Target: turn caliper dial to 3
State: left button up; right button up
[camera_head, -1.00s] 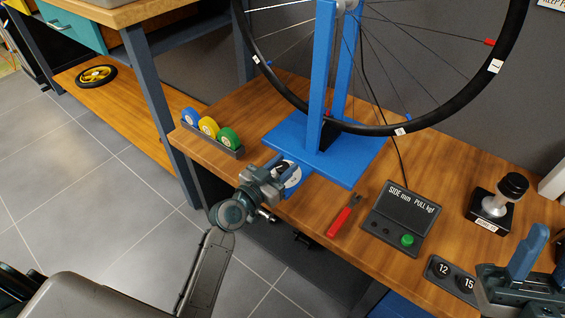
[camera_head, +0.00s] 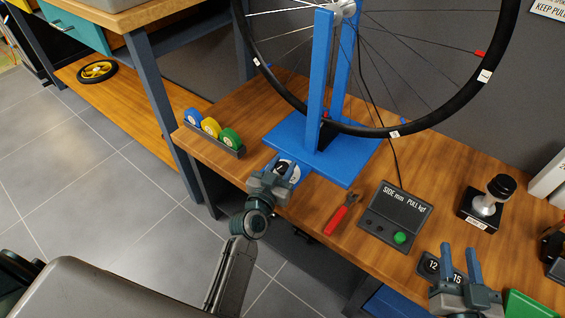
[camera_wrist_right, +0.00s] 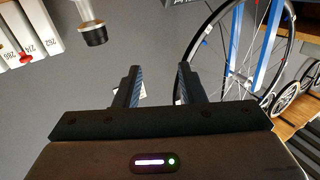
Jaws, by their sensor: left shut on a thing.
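The caliper dial (camera_head: 291,173) is a round white-faced disc with dark marks at the front of the blue truing stand's base (camera_head: 350,172). My left gripper (camera_head: 279,168) is over the dial, shut on it, and its fingers cover part of the face. The number on the dial is too small and too hidden to read. My right gripper (camera_head: 458,262) is open and empty at the bench's front right, with its blue fingers pointing up. In the right wrist view its two fingers (camera_wrist_right: 157,85) are apart with nothing between them.
A wheel (camera_head: 395,133) stands in the blue stand. A red-handled tool (camera_head: 338,218) and a dark display box with a green button (camera_head: 398,212) lie to the right. Tape rolls (camera_head: 211,127) sit at the left. A black-topped gauge (camera_head: 487,205) stands near the right edge.

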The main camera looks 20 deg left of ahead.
pick_arm(q)
jog(key=p, duration=0.1)
jog(key=n+y+p, duration=0.1)
jog(key=shift+w+r+y+p, duration=0.1)
jog(key=shift+r+y+p, duration=0.2)
jog(key=shift+r+p, duration=0.05)
pick_arm(e)
jog(key=s+f+g, duration=0.1)
jog(key=f+g, duration=0.1)
jog(key=s+f+g, duration=0.1)
jog(key=f+g, duration=0.1)
jog(key=s+f+g, duration=0.1)
jog(key=f+g, duration=0.1)
jog(key=shift+s+a+f, duration=0.2)
jog(key=shift+s, duration=0.2)
pick_arm(q)
jog(key=n+y+p, duration=0.1)
jog(key=p, duration=0.3)
jog(key=shift+f+y, duration=0.1)
jog(key=shift+y, duration=0.2)
jog(key=shift+f+p, duration=0.2)
jog(key=shift+p, duration=0.45)
pick_arm(e)
jog(key=s+d+g+h, duration=0.1)
jog(key=s+d+g, duration=0.2)
jog(key=s+g, duration=0.4)
jog(key=shift+s+f+n+g+h, duration=0.3)
jog(key=shift+s+f+n+g, duration=0.05)
jog(key=shift+f+n+g, duration=0.1)
